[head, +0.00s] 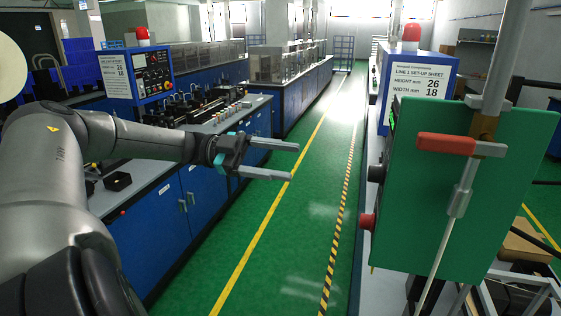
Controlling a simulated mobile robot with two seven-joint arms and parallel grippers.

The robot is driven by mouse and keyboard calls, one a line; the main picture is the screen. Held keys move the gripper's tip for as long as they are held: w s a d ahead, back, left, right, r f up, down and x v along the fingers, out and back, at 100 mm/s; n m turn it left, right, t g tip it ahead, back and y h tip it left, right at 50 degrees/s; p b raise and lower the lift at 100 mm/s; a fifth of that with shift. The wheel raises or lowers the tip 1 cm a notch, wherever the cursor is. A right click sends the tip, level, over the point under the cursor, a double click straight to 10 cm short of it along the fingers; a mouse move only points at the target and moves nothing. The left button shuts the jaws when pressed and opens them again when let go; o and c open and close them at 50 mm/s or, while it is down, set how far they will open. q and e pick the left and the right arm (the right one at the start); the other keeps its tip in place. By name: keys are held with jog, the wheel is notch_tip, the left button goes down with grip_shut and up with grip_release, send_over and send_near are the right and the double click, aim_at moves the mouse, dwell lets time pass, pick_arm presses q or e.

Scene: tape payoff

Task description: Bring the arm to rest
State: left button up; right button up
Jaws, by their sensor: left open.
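My left arm (150,139) reaches in from the left of the head view and stretches to the right over the left bench. Its gripper (294,162) points right, over the green aisle floor. The two grey fingers are apart with nothing between them. The gripper touches nothing that I can see. My right gripper is not in view.
A green panel (455,200) with a red-handled lever (446,144) and a red button (367,221) stands close on the right. Blue-fronted benches (205,190) line the left. The aisle (290,240) between is clear. A set-up sheet (419,79) reads height 26, width 18.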

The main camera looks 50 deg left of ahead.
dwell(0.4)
